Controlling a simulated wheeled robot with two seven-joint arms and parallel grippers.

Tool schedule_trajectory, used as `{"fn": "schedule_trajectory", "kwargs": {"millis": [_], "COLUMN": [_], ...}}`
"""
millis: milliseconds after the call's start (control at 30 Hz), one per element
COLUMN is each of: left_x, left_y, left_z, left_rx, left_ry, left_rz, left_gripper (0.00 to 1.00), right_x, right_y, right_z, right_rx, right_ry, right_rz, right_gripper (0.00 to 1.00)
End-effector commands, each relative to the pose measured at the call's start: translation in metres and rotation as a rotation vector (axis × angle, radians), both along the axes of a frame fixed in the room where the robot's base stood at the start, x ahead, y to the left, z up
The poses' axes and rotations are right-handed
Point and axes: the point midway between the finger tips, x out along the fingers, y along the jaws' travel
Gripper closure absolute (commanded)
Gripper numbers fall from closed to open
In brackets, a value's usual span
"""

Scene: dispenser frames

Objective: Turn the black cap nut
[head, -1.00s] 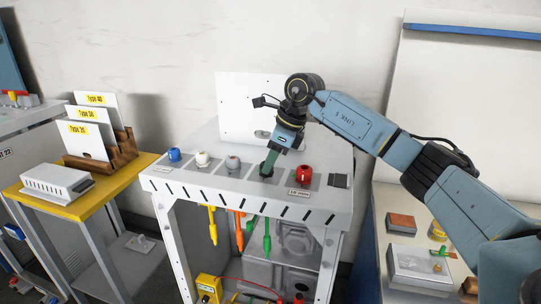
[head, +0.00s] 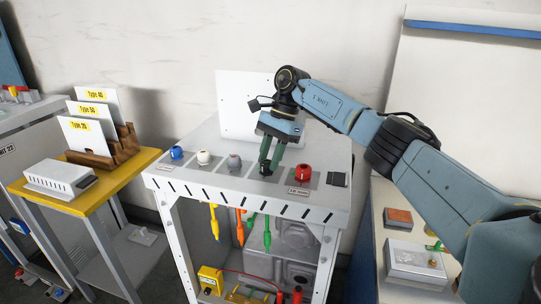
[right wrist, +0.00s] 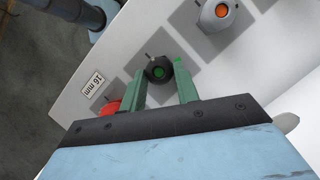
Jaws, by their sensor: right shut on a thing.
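The black cap nut (head: 265,170) sits on the grey dispenser bench (head: 228,188), in the row of coloured nuts, left of the red one. It also shows in the right wrist view (right wrist: 158,69), dark with a green centre and a thin pin at its side. My right gripper (head: 268,163) comes down on it from above, with its two green fingers on either side of the nut. In the right wrist view the gripper (right wrist: 159,74) is shut on the nut, one finger left and one right. My left gripper is out of view.
The red nut (head: 304,172) stands close right of the fingers, the grey nut (head: 233,161) to the left, then the white nut (head: 204,157) and blue nut (head: 177,153). A white panel (head: 238,105) stands behind.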

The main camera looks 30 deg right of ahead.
Motion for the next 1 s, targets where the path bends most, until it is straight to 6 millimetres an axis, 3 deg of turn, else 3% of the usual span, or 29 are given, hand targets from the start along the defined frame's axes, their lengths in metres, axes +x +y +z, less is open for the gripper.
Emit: {"fn": "schedule_trajectory", "kwargs": {"millis": [400,900,933,1000], "left_x": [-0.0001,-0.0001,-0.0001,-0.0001], "left_y": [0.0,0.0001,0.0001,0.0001], "left_z": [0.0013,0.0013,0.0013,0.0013], "left_rx": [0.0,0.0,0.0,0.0], "left_ry": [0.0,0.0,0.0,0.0], "left_rz": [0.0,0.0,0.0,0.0], "left_gripper": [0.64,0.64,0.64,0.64], "right_x": [0.0025,0.0026,0.0027,0.0025], "right_y": [0.0007,0.0006,0.0006,0.0006], "right_z": [0.0019,0.0015,0.0016,0.0014], "right_rx": [0.001,0.0,0.0,0.0], "right_ry": [-0.005,-0.005,-0.005,-0.005], "right_rz": [0.161,0.176,0.176,0.176], "right_gripper": [0.92,0.92,0.65,0.56]}}
